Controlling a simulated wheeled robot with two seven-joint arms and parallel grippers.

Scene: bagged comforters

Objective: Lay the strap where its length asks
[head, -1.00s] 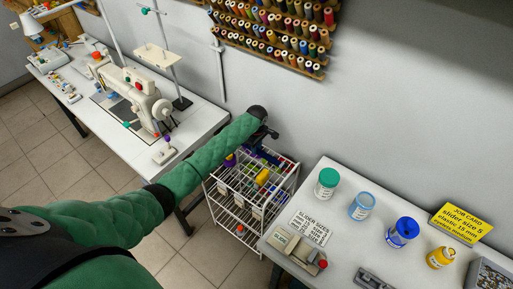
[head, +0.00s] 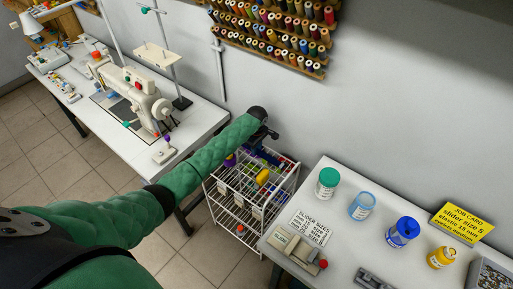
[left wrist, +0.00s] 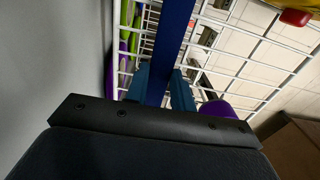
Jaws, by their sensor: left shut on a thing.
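My left gripper (head: 264,136) is over the top of the white wire rack (head: 212,190), close to the wall. In the left wrist view its teal fingers (left wrist: 162,88) are closed on a flat blue strap (left wrist: 175,35). The strap runs away from the fingers over the wire grid; its far end is out of that view. In the head view the gripper hides much of the strap, and I cannot tell its full length. My right gripper is not in view.
The rack holds colored items, including a yellow one (head: 262,177). Right of it, a white table (head: 335,225) bears several jars, a size card (head: 310,227) and a yellow job card (head: 462,223). A sewing machine (head: 140,95) stands on the left table.

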